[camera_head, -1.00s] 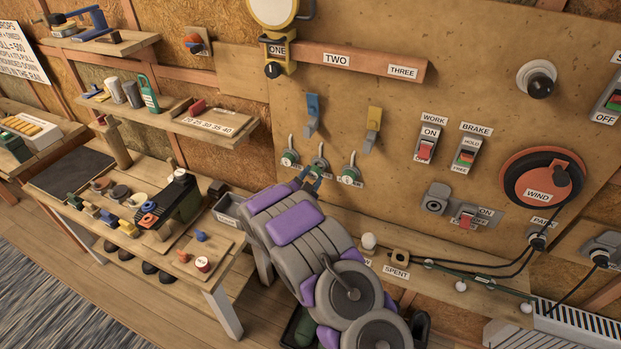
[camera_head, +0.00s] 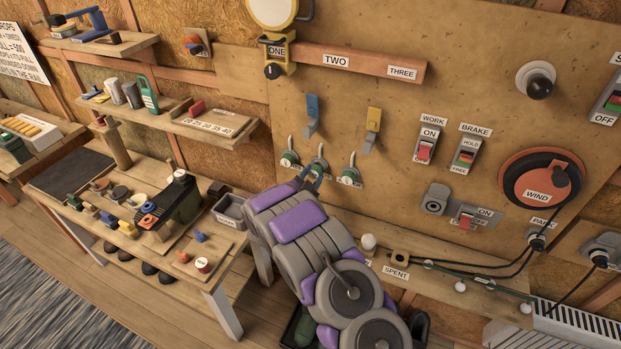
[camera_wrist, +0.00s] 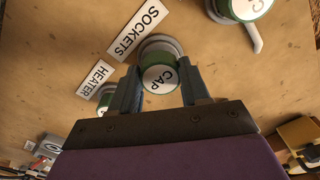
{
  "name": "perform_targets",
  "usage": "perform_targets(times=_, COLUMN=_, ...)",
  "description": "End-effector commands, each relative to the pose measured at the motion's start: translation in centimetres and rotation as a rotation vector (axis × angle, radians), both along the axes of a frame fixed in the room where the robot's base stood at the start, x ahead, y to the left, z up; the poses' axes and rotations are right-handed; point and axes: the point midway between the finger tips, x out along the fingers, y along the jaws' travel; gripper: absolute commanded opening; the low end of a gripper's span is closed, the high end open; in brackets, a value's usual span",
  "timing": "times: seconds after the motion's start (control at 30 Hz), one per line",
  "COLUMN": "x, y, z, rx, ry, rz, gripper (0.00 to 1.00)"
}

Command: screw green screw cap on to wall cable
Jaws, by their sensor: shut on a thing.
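Three green caps with white faces are at grey wall fittings on the wooden panel: a left one (camera_head: 289,158), a middle one (camera_head: 318,164) and a right one (camera_head: 350,177). My gripper (camera_head: 312,180) is at the middle one. In the wrist view, my gripper (camera_wrist: 161,73) has its two blue-grey fingers on either side of the green cap marked CAP (camera_wrist: 160,79), closed on it. This cap sits against a round grey fitting below the SOCKETS label (camera_wrist: 138,28). Any cable end inside it is hidden. Two other green caps show at upper right (camera_wrist: 243,8) and lower left (camera_wrist: 104,100).
Switches marked WORK (camera_head: 426,148) and BRAKE (camera_head: 466,157) are to the right. A ledge with a SPENT label (camera_head: 396,272) runs below. A workbench with small parts stands at left.

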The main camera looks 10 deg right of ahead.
Motion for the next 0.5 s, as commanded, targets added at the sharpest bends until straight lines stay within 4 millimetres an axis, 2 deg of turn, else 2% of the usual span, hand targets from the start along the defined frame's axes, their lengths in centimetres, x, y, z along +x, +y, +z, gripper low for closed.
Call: perform_targets(times=0.5, x=0.95, y=-0.71, z=-0.03, rx=-0.001, ry=0.001, rz=-0.001, gripper=0.10)
